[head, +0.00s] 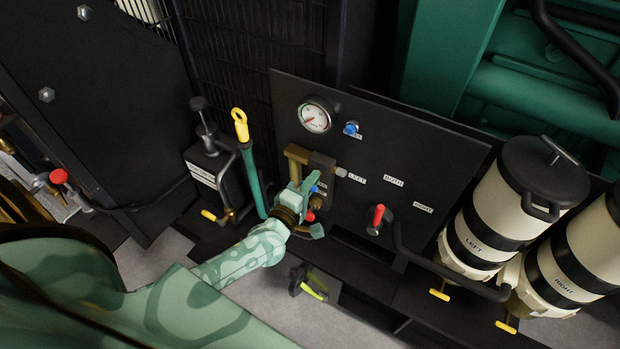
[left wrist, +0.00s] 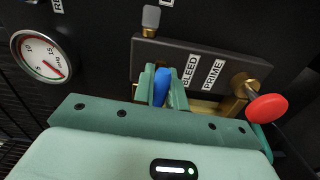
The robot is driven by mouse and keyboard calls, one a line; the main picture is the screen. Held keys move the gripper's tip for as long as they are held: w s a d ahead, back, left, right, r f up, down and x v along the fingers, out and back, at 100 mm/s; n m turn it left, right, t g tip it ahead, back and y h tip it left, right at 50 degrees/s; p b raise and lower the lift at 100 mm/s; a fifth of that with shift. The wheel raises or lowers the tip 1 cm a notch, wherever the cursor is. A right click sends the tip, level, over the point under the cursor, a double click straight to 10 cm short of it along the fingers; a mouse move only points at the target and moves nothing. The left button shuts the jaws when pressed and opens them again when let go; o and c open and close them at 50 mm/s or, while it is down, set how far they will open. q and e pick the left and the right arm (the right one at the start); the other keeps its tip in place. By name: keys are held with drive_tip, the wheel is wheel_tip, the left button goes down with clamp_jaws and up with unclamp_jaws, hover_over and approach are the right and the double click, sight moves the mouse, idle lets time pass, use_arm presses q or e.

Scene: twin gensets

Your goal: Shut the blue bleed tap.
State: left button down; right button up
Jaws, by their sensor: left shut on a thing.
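The blue bleed tap (left wrist: 160,87) is a small blue lever on a dark block, beside a BLEED label. In the left wrist view the green fingers of my left gripper (left wrist: 157,84) are closed around it. In the head view the gripper (head: 304,198) reaches the block on the black panel, and only a bit of blue shows at its fingers. The lower end of the tap and its seat are hidden by the gripper.
A red prime knob (left wrist: 267,107) sits right of the tap on a brass fitting. A round gauge (head: 316,116) and another blue knob (head: 351,128) are above. A red-handled lever (head: 377,219) and white-and-black LEFT filter (head: 490,215) stand to the right.

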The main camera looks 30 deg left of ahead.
use_arm(q)
drive_tip(key=shift+m+p, duration=0.95)
drive_tip(key=shift+m, duration=1.35)
drive_tip(key=shift+f, duration=0.1)
drive_tip(key=c, duration=1.4)
unclamp_jaws()
drive_tip(key=shift+s, duration=0.1)
drive_tip(key=s+p, duration=0.1)
drive_tip(key=s, duration=1.5)
drive_tip(key=shift+s, duration=0.1)
